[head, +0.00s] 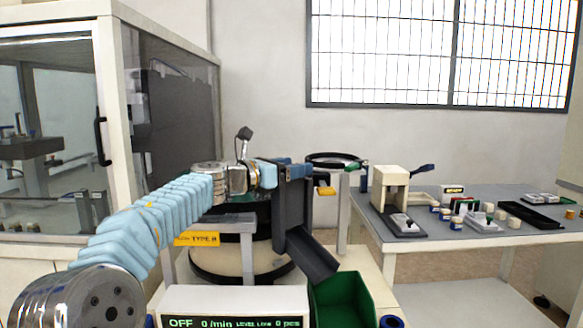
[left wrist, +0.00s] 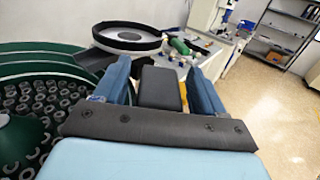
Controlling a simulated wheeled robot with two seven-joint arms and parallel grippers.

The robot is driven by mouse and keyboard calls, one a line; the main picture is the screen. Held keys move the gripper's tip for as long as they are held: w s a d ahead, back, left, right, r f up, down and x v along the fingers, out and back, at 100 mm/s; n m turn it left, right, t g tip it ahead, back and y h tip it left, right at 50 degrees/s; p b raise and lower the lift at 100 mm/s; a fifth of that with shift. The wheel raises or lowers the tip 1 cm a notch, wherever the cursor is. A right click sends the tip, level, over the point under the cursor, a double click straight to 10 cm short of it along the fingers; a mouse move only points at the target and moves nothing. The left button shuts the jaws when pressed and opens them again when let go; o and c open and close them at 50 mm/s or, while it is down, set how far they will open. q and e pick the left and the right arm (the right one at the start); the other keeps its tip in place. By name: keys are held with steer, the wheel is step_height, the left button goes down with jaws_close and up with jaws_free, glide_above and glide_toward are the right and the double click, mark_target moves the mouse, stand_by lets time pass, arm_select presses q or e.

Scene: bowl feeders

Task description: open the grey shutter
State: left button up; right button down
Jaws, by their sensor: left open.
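The grey shutter (head: 291,208) is a dark upright plate at the outlet of the near bowl feeder, above a sloping dark chute (head: 312,255). My left gripper (head: 288,170) is at its upper end, its blue fingers open. In the left wrist view, a dark block (left wrist: 158,88), which looks like the shutter's top, lies between the two blue fingers of my left gripper (left wrist: 162,90). Small gaps seem to show beside it; I cannot tell whether either finger touches. The shutter's lower part is hidden in the wrist view. My right gripper is not in view.
The near bowl feeder (left wrist: 20,150) holds many small grey rings. A green bin (head: 342,300) stands below the chute, beside a display box (head: 235,308). A second bowl feeder (head: 335,160) stands behind. A grey worktable (head: 460,235) with small parts is at right.

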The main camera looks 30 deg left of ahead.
arm_select(q)
steer(key=b+v, duration=0.2)
steer(key=v, duration=1.1)
steer(key=shift+s+a+b, duration=0.15)
steer(key=shift+s+b, duration=0.2)
